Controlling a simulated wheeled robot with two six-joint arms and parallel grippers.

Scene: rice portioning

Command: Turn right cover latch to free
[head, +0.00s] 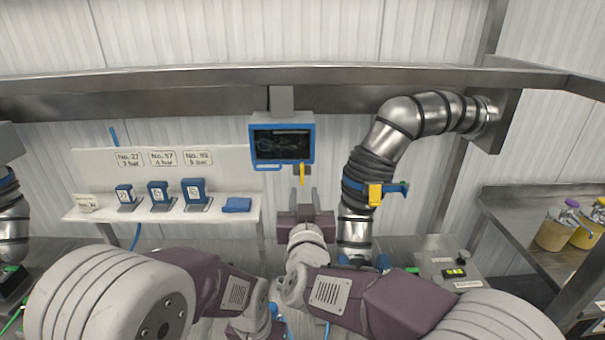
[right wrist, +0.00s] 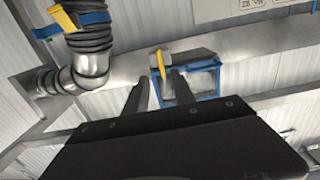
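The cover is a dark screen-like panel in a blue frame (head: 282,148), hung under the steel beam. The right cover latch appears to be the yellow lever (head: 302,175) hanging at its lower right corner. In the right wrist view this yellow lever (right wrist: 161,66) stands upright in the picture beside the blue frame (right wrist: 212,80). My right gripper (head: 307,197) points up just below the lever. It is open and empty; in the right wrist view its fingers (right wrist: 159,82) show a gap, with the lever seen beyond them. My left gripper's fingers do not show.
A ribbed steel pipe (head: 357,180) with a yellow-and-blue clamp (head: 376,194) stands close to the right. A white shelf (head: 166,212) with blue devices lies left. A steel shelf (head: 520,220) with jars is far right.

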